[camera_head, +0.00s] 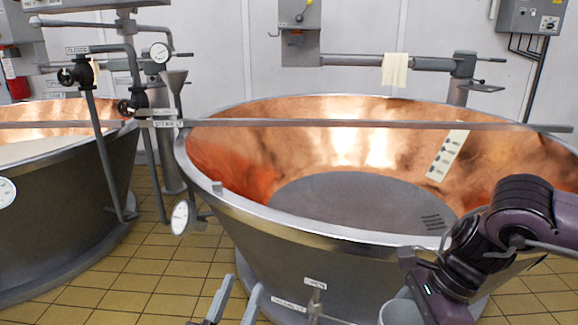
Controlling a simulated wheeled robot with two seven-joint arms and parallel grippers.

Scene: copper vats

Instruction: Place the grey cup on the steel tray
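A grey cup (400,312) shows at the bottom edge, right of centre, cut off by the frame. My purple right arm is beside it, and I cannot tell whether they touch. The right gripper itself is not visible. My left gripper (244,284) is at the bottom, left of the cup and well apart from it. Its two grey fingers point up with a gap between them and nothing held. No steel tray is visible in this view.
A large copper-lined vat (330,238) fills the middle, with a long bar (360,124) across its top. A second vat (60,215) stands at the left, with pipes, valves and gauges between them. Tiled floor (165,270) is open between the vats.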

